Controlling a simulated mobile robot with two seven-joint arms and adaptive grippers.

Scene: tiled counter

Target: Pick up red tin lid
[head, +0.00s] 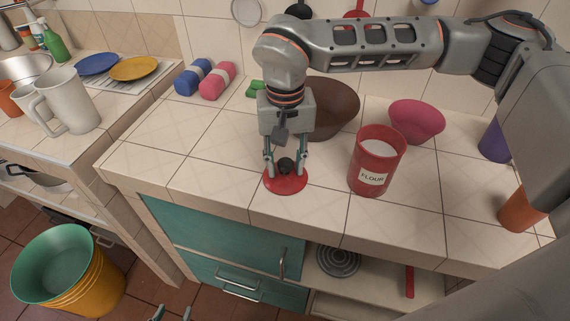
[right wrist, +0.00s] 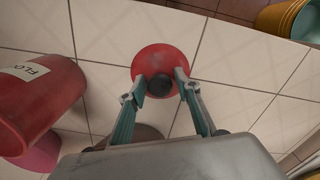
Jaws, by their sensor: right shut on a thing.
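The red tin lid (head: 272,186) is a round disc with a dark knob, lying flat by the counter's front edge; I cannot tell whether it touches the tiles. My right gripper (head: 286,164) points down with its fingers shut on the knob. In the right wrist view, the lid (right wrist: 172,55) shows between the fingertips (right wrist: 161,85). The red flour tin (head: 365,171) stands open to the right of the lid; it also shows in the right wrist view (right wrist: 35,100). Only the fingertips of my left gripper (head: 172,314) show, spread apart and empty, low in front of the cabinet.
A brown bowl (head: 338,105) and a pink bowl (head: 418,118) stand behind. An orange cup (head: 518,212) and a purple cup (head: 494,142) are at the right. Rolled towels (head: 218,80) lie at the back left. The counter left of the lid is clear.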

